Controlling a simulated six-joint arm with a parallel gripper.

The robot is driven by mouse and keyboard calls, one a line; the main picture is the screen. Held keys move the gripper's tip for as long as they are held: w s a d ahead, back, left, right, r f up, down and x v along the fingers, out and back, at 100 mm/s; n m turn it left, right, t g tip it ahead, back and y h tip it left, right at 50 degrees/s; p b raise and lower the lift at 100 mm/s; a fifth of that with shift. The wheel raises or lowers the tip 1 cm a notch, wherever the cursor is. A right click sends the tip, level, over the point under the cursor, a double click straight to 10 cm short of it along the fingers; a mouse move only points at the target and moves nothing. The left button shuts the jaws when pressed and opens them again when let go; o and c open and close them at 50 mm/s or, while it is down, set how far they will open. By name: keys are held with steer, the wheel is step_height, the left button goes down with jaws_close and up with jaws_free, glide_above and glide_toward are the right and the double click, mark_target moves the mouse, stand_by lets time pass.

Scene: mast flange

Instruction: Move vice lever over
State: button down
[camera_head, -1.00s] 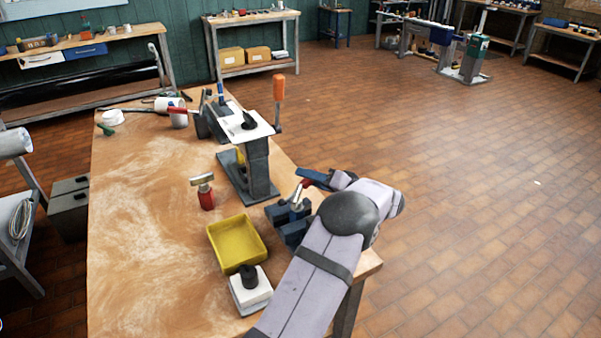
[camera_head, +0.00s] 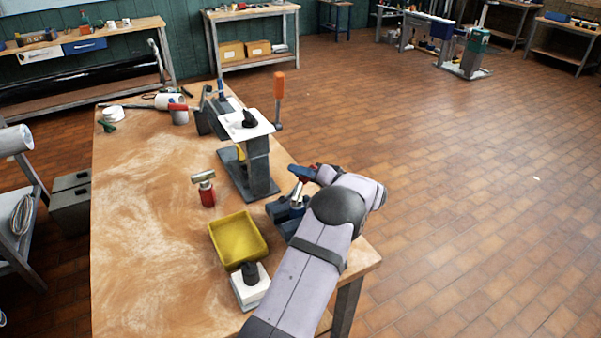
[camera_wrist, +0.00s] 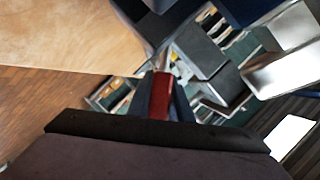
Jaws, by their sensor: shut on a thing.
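The vice (camera_head: 284,214), dark blue-grey, sits near the right edge of the wooden bench. Its metal lever (camera_head: 297,190) stands up from it, slightly tilted, and has a red handle. My gripper (camera_head: 301,173) is at the top of the lever and shut on its handle. In the wrist view the red handle (camera_wrist: 159,98) lies between the two dark blue fingers of my gripper (camera_wrist: 161,92). The metal shaft shows just beyond it. My arm hides part of the vice in the head view.
A yellow tray (camera_head: 239,238) and a white block with a black knob (camera_head: 250,287) stand left of my arm. A tall grey stand (camera_head: 255,165) with an orange-handled lever (camera_head: 279,95) is behind the vice. A red-bodied tool (camera_head: 205,190) stands on the bench. The bench's left part is clear.

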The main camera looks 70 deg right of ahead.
steer(key=shift+b, duration=0.55)
steer(key=shift+w+a+r+n+g+b, duration=0.3)
steer(key=shift+r+n+b, duration=0.2)
steer(key=shift+b, duration=0.65)
steer(key=c, duration=1.6)
jaws_free()
steer(key=shift+s, duration=0.1)
steer(key=shift+b+v, duration=1.2)
steer(key=shift+v, duration=2.45)
steer(key=shift+a, duration=0.1)
